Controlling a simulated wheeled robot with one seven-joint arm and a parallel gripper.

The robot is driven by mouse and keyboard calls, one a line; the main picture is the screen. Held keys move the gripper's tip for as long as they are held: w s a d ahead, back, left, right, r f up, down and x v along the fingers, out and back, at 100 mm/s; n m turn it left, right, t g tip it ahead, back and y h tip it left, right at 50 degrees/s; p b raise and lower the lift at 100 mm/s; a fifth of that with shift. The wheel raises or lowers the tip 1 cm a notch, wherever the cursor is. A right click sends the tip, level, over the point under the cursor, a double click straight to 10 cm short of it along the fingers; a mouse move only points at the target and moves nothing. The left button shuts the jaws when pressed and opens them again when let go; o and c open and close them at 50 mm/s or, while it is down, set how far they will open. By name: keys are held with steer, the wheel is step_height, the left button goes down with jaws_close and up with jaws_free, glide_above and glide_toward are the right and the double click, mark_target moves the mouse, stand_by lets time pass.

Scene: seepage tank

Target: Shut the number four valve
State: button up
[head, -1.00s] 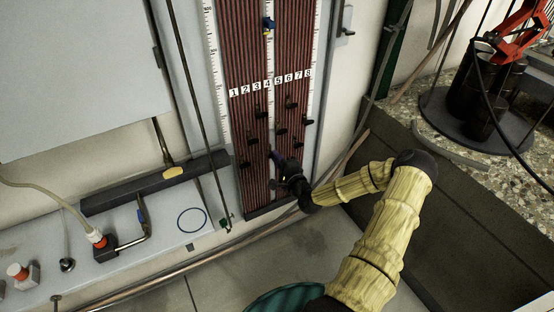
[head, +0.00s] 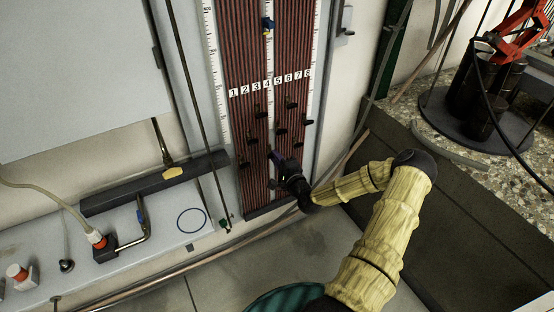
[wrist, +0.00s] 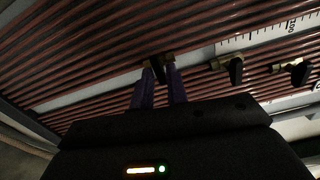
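The manometer board (head: 268,200) stands on the wall behind my arm, with a row of number labels (head: 271,83) from 1 to 8. Several small black-handled valves sit below the labels, staggered in height. My gripper (head: 272,156) is at the lower part of the board, roughly below label 4, and covers what is right behind it. In the wrist view, the two purple fingers of my gripper (wrist: 160,72) stand close together on either side of a black valve handle (wrist: 158,68) on a brass body. Whether they press on it I cannot tell.
In the wrist view, two more valves (wrist: 234,70) (wrist: 297,70) sit to the right, apart from the fingers. A white bench (head: 130,260) with a hose fitting and a blue-handled tap lies at left. A dark tank wall (head: 450,230) rises at right.

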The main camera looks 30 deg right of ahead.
steer(key=shift+o, duration=1.1)
steer(key=shift+a, duration=0.1)
steer(key=shift+s, duration=0.1)
steer(key=shift+d, duration=0.2)
steer(key=s+p, duration=0.2)
steer(key=s, duration=1.5)
steer(key=shift+s+d, duration=0.2)
steer(key=shift+d, duration=0.05)
steer(key=shift+f, duration=0.1)
